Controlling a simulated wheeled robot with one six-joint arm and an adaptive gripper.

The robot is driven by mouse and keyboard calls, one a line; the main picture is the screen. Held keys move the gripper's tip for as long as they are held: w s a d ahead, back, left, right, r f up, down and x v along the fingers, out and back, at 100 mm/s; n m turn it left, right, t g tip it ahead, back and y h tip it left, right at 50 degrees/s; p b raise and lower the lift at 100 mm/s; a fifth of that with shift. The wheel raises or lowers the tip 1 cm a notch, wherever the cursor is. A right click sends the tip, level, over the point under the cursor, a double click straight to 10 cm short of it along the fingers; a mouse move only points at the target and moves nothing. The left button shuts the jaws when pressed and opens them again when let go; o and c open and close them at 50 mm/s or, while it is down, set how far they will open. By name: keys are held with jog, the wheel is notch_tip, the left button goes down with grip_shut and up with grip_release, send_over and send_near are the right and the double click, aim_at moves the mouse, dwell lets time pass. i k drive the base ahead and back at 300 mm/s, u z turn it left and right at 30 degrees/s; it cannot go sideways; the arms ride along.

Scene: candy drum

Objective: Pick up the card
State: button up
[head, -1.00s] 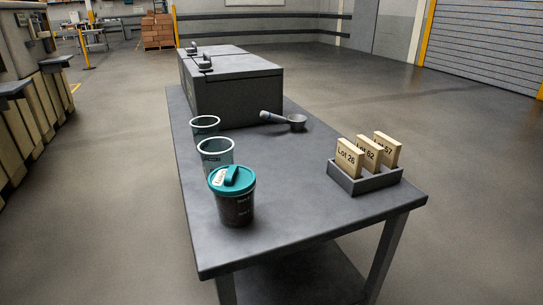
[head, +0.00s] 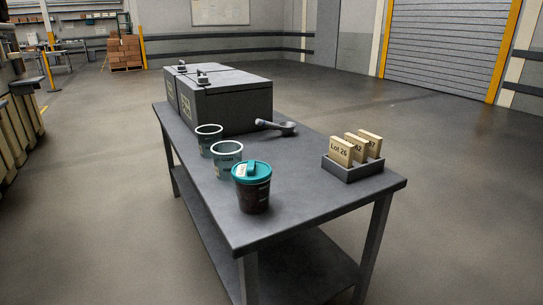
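Three tan cards stand upright in a small dark grey holder (head: 352,172) at the right end of the table. The front card (head: 340,151) reads "Lot 26". The middle card (head: 356,148) is partly hidden behind it and shows "62". The rear card (head: 371,142) is mostly covered, with "57" partly readable. My gripper is not in view.
The grey table (head: 306,200) also bears a teal-lidded tub (head: 252,190), two open cups (head: 226,160) (head: 208,141), a scoop (head: 277,127) and dark lidded boxes (head: 232,107). Floor (head: 460,190) to the right is clear.

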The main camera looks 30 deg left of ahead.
aim_at(361, 154)
jog(key=u, duration=0.8)
jog(key=i, duration=0.5)
